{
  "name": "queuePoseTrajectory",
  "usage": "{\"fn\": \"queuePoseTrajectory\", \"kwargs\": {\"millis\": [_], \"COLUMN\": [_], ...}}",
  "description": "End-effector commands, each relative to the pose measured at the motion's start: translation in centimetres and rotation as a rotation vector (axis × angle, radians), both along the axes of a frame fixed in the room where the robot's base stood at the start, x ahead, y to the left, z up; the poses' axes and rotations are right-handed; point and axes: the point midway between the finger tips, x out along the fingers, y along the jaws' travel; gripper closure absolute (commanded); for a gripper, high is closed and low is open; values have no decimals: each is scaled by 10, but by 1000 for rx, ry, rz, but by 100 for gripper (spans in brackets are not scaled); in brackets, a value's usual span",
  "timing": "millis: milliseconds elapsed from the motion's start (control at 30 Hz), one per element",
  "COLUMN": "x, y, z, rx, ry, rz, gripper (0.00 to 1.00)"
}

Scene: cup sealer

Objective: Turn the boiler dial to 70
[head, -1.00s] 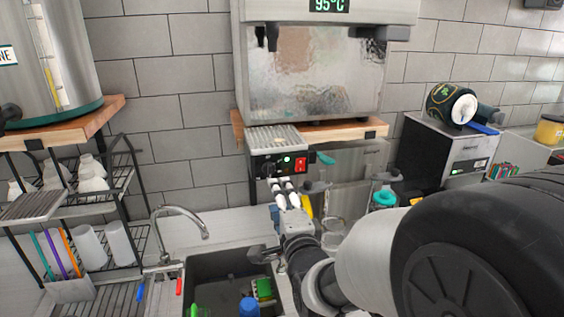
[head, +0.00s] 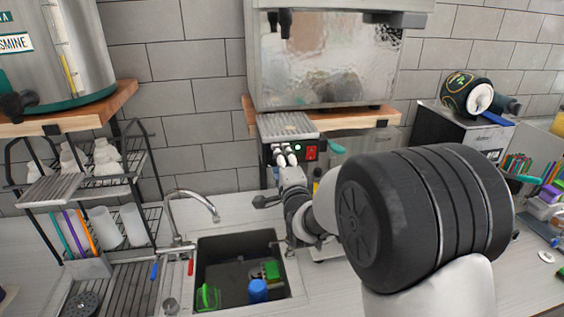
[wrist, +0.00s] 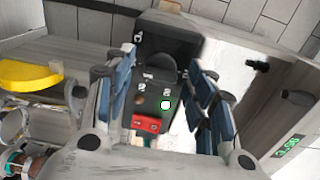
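The boiler (head: 325,65) is a large metal box on a wooden shelf. Below it, a small black control panel (head: 324,151) carries a red switch (head: 311,153). In the wrist view the panel (wrist: 185,40) shows a dark round dial (wrist: 164,68), a lit indicator (wrist: 165,104) and the red switch (wrist: 146,124). My gripper (head: 285,158) is at the panel's left part, its fingers hiding the dial in the head view. In the wrist view my gripper (wrist: 165,92) is open, one blue-padded finger each side of the dial. Contact cannot be told. The dial's setting is unreadable.
A sink (head: 235,290) lies below the panel, with a curved faucet (head: 185,196). A rack of cups (head: 105,220) stands left. In the wrist view a green-digit display (wrist: 288,145) is at lower right, too small to read.

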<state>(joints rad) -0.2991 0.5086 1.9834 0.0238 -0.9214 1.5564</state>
Motion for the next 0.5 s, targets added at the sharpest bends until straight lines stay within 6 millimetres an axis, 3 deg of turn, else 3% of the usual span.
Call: {"fn": "queuePoseTrajectory", "kwargs": {"millis": [500], "x": [0], "y": [0], "z": [0], "rx": [0], "ry": [0], "rz": [0], "gripper": [84]}}
